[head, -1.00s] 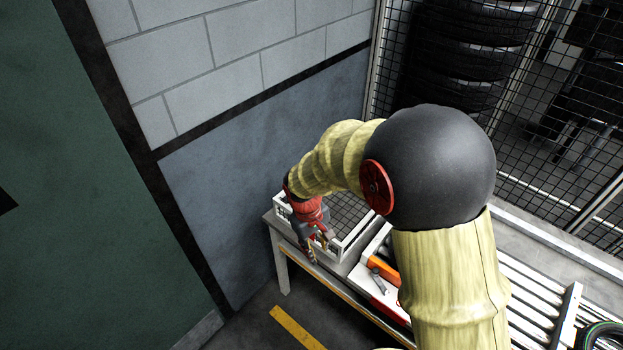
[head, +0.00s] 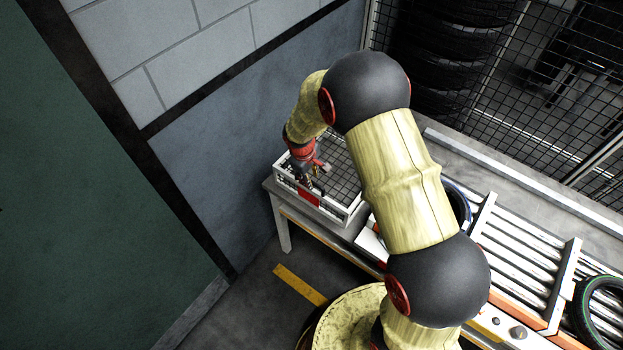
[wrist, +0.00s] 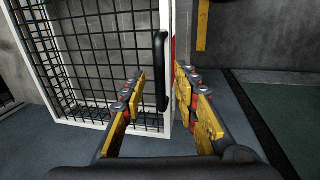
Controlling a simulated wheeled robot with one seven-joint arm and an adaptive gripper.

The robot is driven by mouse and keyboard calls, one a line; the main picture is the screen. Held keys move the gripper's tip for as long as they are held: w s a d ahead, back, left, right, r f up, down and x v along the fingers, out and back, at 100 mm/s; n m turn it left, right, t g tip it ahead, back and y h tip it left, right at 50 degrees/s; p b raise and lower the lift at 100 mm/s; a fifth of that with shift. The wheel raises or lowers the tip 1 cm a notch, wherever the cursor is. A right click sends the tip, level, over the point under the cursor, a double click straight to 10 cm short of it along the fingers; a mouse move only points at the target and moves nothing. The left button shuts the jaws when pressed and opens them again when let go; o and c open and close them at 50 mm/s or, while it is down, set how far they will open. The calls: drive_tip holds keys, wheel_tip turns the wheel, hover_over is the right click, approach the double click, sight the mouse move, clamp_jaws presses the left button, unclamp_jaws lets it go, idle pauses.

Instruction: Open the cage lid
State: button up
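The cage (head: 338,217) is a white-framed box with a black wire mesh lid (head: 345,172), lying flat and closed on a bench by the wall. In the wrist view, the lid mesh (wrist: 92,50) fills the left. A black bar handle (wrist: 161,72) stands along the lid's white rim. My gripper (head: 314,176) is over the cage's front edge. In the wrist view, my gripper (wrist: 160,88) is open, its yellow-padded fingers on either side of the handle in the picture. Nothing is gripped; I cannot tell how deep the handle sits between the fingers.
The grey bench (head: 283,205) carries the cage in the wall corner. A roller conveyor (head: 530,245) with a green-striped tyre (head: 600,310) runs right. Mesh fencing (head: 540,90) and stacked tyres (head: 440,60) stand behind. The floor left of the bench is clear.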

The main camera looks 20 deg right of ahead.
drive_tip(key=shift+w+d+f, duration=0.1)
drive_tip(key=shift+d+f, duration=0.05)
drive_tip(key=shift+f, duration=0.85)
drive_tip(key=shift+c, duration=1.4)
clamp_jaws()
